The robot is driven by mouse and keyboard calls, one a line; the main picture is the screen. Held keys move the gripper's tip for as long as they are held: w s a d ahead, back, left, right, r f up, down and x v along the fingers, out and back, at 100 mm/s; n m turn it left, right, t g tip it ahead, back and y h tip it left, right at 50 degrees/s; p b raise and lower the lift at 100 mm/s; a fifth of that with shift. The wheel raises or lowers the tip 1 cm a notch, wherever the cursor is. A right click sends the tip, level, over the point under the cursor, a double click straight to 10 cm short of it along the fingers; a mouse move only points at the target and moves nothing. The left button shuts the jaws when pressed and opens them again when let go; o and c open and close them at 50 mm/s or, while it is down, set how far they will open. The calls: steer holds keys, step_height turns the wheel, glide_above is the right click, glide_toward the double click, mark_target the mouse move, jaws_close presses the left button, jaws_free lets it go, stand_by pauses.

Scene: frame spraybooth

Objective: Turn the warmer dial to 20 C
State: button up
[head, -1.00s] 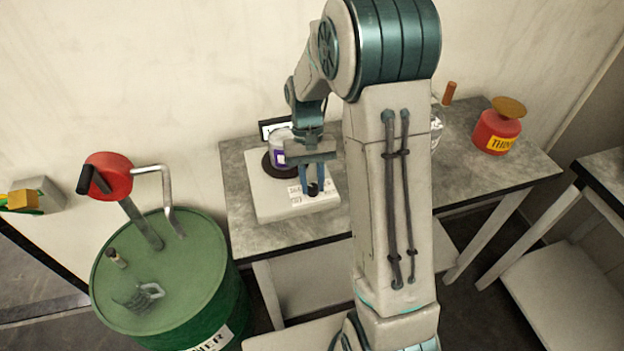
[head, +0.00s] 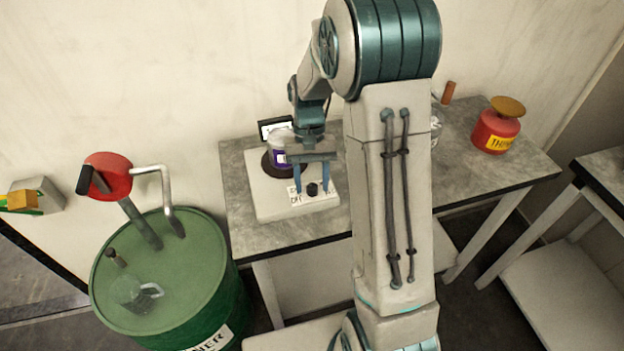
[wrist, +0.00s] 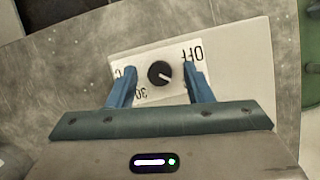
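The white warmer (head: 265,195) stands on the grey bench and carries a jar with a purple label (head: 279,153) on its dark round plate. Its black dial (head: 312,188) is at the front right of its top; in the wrist view the dial (wrist: 160,74) shows a white pointer line aimed down and slightly right. The label (wrist: 180,92) around it reads "OFF" and "30"; other marks are partly hidden by my fingers. My gripper (wrist: 157,75) is open, its blue fingers apart on either side of the dial, with visible gaps. Height over the dial is hard to tell.
A small display (head: 275,128) stands behind the jar. A green drum (head: 160,270) with a red pump (head: 108,177) is at left. A red thinner can (head: 497,128) stands at the bench's right end. My arm hides the bench middle.

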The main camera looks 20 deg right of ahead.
steer(key=shift+r, duration=0.1)
steer(key=a+v, duration=0.1)
steer(key=v, duration=1.2)
steer(key=shift+w+d+r, duration=0.15)
steer(key=shift+d+r, duration=0.15)
steer(key=shift+d, duration=0.2)
